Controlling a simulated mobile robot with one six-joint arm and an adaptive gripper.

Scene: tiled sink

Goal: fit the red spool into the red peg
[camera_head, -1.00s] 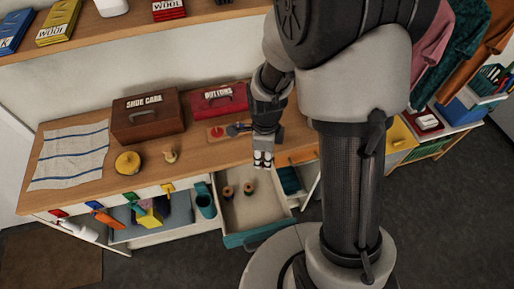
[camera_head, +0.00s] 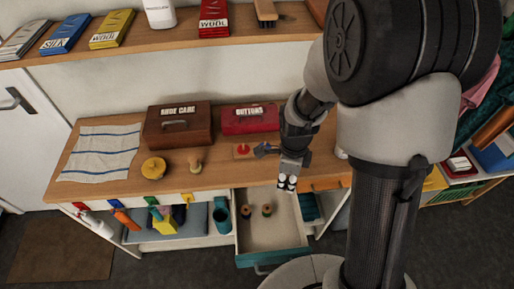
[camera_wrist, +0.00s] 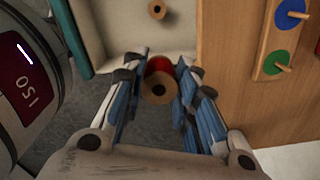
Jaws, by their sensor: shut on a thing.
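My gripper (camera_head: 287,183) hangs over the right side of the open drawer in the head view. In the wrist view its blue-padded fingers (camera_wrist: 160,88) are shut on the red spool (camera_wrist: 159,66), whose wooden end faces the camera. The spool cannot be made out in the head view. The peg board (camera_head: 257,152) lies on the countertop behind my gripper, with a red disc (camera_head: 243,149) at its left and its right part hidden by my arm. The wrist view shows the board's blue disc (camera_wrist: 290,10) and green disc (camera_wrist: 277,64), each with a peg. The red peg is outside that view.
Two other spools (camera_head: 250,211) (camera_head: 266,210) stand in the open drawer (camera_head: 272,234). A buttons box (camera_head: 249,119), a shoe care box (camera_head: 178,124), a yellow round object (camera_head: 153,168) and a wooden knob-like object (camera_head: 195,163) stand on the countertop.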

